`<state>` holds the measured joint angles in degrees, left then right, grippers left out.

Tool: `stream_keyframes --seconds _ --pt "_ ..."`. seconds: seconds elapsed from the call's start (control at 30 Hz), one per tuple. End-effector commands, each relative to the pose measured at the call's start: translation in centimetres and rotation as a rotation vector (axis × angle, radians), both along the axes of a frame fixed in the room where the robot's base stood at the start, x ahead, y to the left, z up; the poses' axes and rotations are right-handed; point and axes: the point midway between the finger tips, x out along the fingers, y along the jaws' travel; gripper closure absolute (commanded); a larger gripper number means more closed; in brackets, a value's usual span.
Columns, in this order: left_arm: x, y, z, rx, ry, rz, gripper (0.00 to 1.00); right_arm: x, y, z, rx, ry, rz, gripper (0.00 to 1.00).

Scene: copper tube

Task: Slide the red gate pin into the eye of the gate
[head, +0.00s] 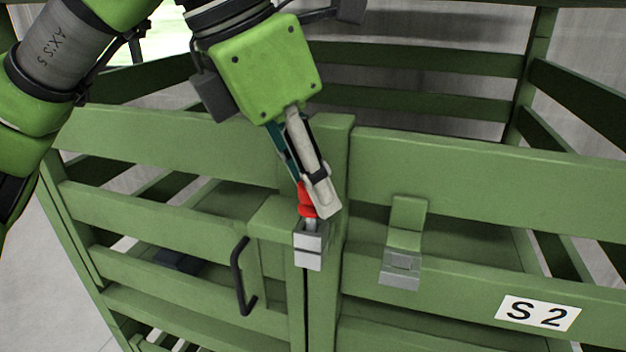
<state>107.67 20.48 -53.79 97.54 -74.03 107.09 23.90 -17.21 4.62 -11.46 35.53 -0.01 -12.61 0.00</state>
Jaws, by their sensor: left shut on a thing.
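My left gripper (318,205) comes down from the top and is shut on the red gate pin (306,200). The pin's red head shows beside the fingertips. A short piece of its pale shank (311,225) shows below the head and meets the top of a grey metal eye (310,245) on the green gate (272,215). The pin stands nearly upright over this eye. How deep the shank sits in it is hidden by the metal. My right gripper is out of view.
A second grey metal bracket (401,268) on a green arm sits to the right. A black handle (241,278) is on the left part of the gate. A white S 2 sign (538,313) is at the lower right. Green rails surround the pen.

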Motion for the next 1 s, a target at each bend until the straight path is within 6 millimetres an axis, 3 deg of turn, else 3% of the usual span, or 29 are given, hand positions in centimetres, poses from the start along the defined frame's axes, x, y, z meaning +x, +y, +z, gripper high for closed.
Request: stream_keyframes --seconds 0.87,0.9,0.97,1.0 --pt "0.0 0.0 -2.3 -0.001 0.0 0.0 1.0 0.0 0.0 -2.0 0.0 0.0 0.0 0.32" --pt "0.0 0.0 -2.3 -0.001 0.0 0.0 0.78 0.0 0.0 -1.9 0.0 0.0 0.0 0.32" --pt "0.0 0.0 -2.2 -0.001 0.0 0.0 0.62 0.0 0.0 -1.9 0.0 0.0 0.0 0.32" --pt "0.0 0.0 -2.2 -0.001 0.0 0.0 0.61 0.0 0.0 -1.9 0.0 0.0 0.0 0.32"
